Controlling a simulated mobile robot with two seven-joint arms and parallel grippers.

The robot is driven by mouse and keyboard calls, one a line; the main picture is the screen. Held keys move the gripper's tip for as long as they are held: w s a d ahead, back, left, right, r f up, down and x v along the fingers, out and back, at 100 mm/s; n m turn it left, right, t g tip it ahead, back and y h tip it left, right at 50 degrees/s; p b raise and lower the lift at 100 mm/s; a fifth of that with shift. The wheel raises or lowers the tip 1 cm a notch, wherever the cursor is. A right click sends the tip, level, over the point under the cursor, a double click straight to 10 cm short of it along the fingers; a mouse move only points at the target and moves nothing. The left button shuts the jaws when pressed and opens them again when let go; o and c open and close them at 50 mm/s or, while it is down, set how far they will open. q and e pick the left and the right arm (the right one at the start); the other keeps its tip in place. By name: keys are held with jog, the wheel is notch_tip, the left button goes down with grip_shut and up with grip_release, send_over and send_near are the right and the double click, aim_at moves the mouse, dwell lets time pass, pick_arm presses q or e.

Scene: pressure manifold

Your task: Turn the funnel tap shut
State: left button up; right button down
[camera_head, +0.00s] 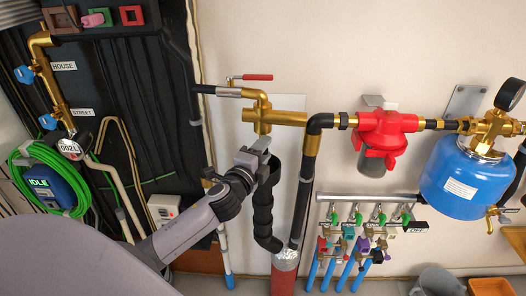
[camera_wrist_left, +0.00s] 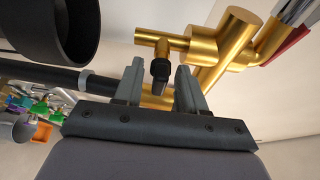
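A small tap with a black handle (camera_wrist_left: 160,72) hangs from the end of a thin brass branch (camera_wrist_left: 160,38) in the left wrist view. In the head view my left gripper (camera_head: 262,148) is just below the brass valve body (camera_head: 265,116) and hides the tap. In the left wrist view my left gripper (camera_wrist_left: 158,85) is open. Its two fingers stand on either side of the black handle, with gaps visible; I see no clear contact. The black funnel (camera_head: 265,212) hangs below the gripper in the head view. My right gripper is not in view.
A red-handled lever (camera_head: 257,77) sits above the valve body. A black vertical pipe (camera_head: 304,185) runs close to the right of my gripper. A red filter (camera_head: 382,135), a blue tank (camera_head: 455,180) and several green-handled taps (camera_head: 378,214) are further right.

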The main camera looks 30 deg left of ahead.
pick_arm(q)
jog(key=shift+s, duration=0.1)
jog(key=s+d, duration=0.1)
jog(key=s, duration=0.6)
jog(key=shift+b, duration=0.45)
jog(key=shift+d, duration=0.1)
jog(key=s+d+f+n+g+h, duration=0.2)
jog(key=s+d+f+n, duration=0.4)
jog(key=s+f, duration=0.3)
jog(key=s+d+f+n+g+h, duration=0.3)
jog(key=s+d+f+n+g, duration=0.2)
jog(key=s+f, duration=0.5)
notch_tip(320, 180, down, 4)
jog(key=d+n, duration=0.2)
jog(key=n, duration=0.1)
jog(key=shift+f, duration=0.15)
jog(key=shift+a, duration=0.1)
dwell(0.5)
